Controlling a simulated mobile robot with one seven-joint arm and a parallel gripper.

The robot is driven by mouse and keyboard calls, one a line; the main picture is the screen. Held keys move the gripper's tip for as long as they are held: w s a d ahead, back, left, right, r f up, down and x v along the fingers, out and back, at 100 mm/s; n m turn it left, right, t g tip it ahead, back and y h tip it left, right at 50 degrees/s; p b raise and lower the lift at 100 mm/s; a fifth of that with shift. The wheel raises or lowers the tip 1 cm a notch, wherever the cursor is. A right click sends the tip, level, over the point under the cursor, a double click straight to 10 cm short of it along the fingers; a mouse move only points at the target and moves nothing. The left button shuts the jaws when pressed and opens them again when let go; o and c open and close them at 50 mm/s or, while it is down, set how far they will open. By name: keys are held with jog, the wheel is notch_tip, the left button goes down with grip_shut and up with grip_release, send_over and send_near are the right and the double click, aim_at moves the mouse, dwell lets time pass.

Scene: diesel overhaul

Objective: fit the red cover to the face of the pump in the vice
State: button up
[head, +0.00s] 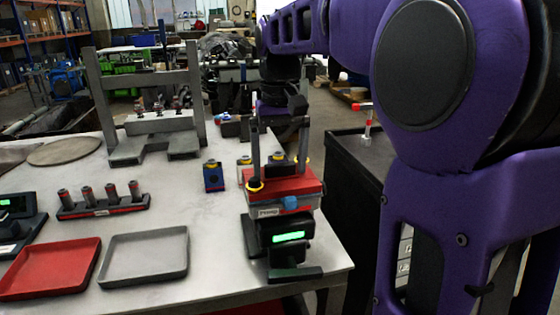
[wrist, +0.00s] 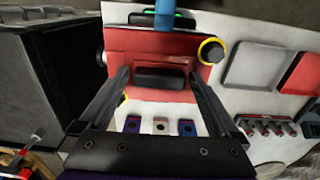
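A red, flat-topped piece (head: 285,181) sits at the bench's front right edge, above a grey block labelled "Pump". In the wrist view the red surface (wrist: 150,42) lies in front of my gripper, with a black raised bar (wrist: 160,77) on it. I cannot tell where the red cover ends and the pump or vice begins. My gripper (head: 280,165) points down over the red piece. Its fingers are wide apart, one towards each end of the black bar, and it looks open. A yellow-ringed black knob (wrist: 211,51) stands at one corner; another yellow ring shows at the opposite corner.
A black unit with a green display (head: 286,238) stands in front. A blue block (head: 213,176) is just left. A red tray (head: 50,268), a grey tray (head: 145,257) and a rack of pegs (head: 103,208) lie further left. A grey press frame (head: 150,95) stands behind. A dark cabinet (head: 350,180) is right.

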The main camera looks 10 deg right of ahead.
notch_tip(320, 180, up, 17)
jog(key=p, duration=0.5)
jog(key=shift+r, duration=0.2)
